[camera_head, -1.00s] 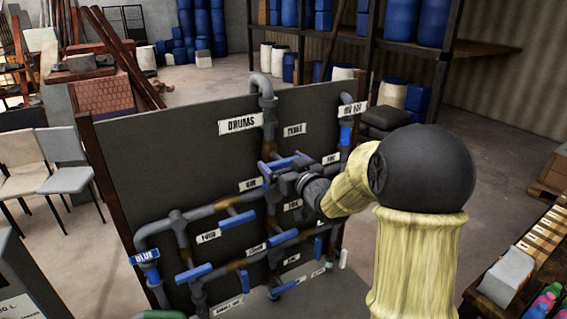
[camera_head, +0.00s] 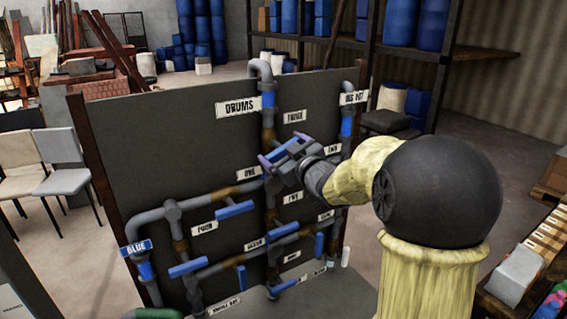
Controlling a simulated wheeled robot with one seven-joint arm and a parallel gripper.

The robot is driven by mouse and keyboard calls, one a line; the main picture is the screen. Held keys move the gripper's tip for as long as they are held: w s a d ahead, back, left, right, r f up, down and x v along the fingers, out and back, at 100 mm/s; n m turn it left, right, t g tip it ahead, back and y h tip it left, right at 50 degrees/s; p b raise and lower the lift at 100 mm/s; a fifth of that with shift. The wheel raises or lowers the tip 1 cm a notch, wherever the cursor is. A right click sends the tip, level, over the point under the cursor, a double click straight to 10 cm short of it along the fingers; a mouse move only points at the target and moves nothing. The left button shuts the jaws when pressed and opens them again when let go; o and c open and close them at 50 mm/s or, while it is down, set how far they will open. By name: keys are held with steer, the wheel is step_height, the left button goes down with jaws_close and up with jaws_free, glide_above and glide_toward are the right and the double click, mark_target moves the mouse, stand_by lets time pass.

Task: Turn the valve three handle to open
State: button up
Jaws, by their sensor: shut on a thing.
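The valve board (camera_head: 130,150) carries grey and rusty pipes with several blue handles. My gripper (camera_head: 277,161) is at the upper middle pipe, below the DRUMS sign (camera_head: 238,107) and a smaller label (camera_head: 293,116) that seems to read THREE. It is shut on the blue handle (camera_head: 282,147) there. The handle slants across the pipe, rising to the right. My gripper hides part of the handle and the valve body behind it, so its exact angle is hard to tell.
Other blue handles sit close by: one at left (camera_head: 235,209), one lower left (camera_head: 190,269) and one lower right (camera_head: 319,245). Pipes run near my gripper.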

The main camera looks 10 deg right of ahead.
steer(key=n+b, duration=0.3)
steer(key=b, duration=0.1)
steer(key=n+b, duration=0.2)
steer(key=shift+a+f+n, duration=0.1)
steer(key=shift+f+n, duration=0.2)
steer(key=shift+f, duration=0.05)
steer(key=n+b, duration=0.4)
steer(key=shift+r+n+b, duration=0.15)
steer(key=shift+n+b, duration=0.85)
steer(key=shift+n, duration=0.3)
steer(key=o, duration=0.7)
steer(key=shift+s, duration=0.1)
steer(key=b+v, duration=0.1)
steer(key=v, duration=1.6)
